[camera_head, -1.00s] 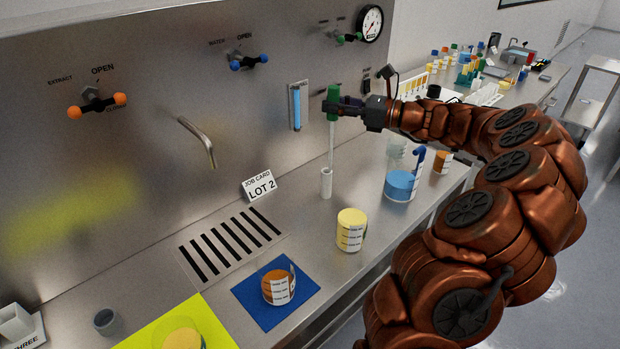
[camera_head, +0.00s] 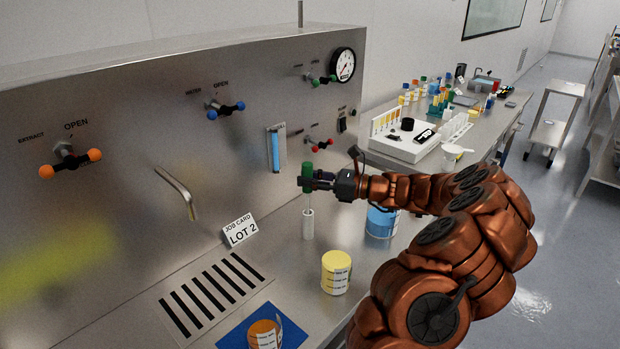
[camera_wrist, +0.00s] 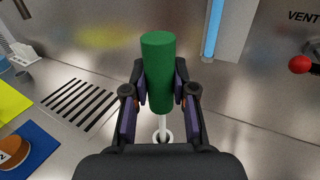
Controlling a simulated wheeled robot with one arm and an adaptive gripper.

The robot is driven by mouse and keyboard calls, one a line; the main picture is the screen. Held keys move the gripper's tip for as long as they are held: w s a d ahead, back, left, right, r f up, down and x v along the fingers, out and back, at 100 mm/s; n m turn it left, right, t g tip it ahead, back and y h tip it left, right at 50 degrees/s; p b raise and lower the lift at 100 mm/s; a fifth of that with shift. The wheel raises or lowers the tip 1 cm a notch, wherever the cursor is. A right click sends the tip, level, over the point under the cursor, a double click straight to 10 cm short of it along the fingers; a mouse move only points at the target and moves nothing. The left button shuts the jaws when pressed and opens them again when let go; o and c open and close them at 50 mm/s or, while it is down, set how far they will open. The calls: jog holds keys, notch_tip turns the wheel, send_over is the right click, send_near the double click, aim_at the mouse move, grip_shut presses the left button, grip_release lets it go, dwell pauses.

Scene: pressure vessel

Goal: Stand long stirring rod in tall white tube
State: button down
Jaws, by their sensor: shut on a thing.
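My gripper (camera_head: 319,181) is shut on the green handle of the long stirring rod (camera_head: 307,172), just in front of the steel panel. The green handle stands between both fingers in the wrist view (camera_wrist: 158,75). The rod's pale shaft runs down, close to upright, into the mouth of the tall white tube (camera_head: 308,226). In the wrist view the shaft meets the tube's ring-shaped opening (camera_wrist: 156,137). The tube stands upright on the steel bench. How deep the rod's lower end sits is hidden inside the tube.
A blue beaker (camera_head: 380,222) stands right of the tube, partly behind my arm. A yellow-lidded jar (camera_head: 336,272) stands in front. The LOT 2 job card (camera_head: 240,230) and slotted drain (camera_head: 212,290) lie to the left. A red-handled valve (camera_head: 319,144) is on the panel close behind.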

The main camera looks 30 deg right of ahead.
jog(key=shift+f, duration=0.4)
jog(key=c, duration=0.9)
grip_release()
jog(key=shift+c, duration=0.2)
jog(key=shift+r, duration=0.2)
jog(key=b+v, duration=0.2)
jog(key=v, duration=1)
jog(key=shift+b, duration=0.35)
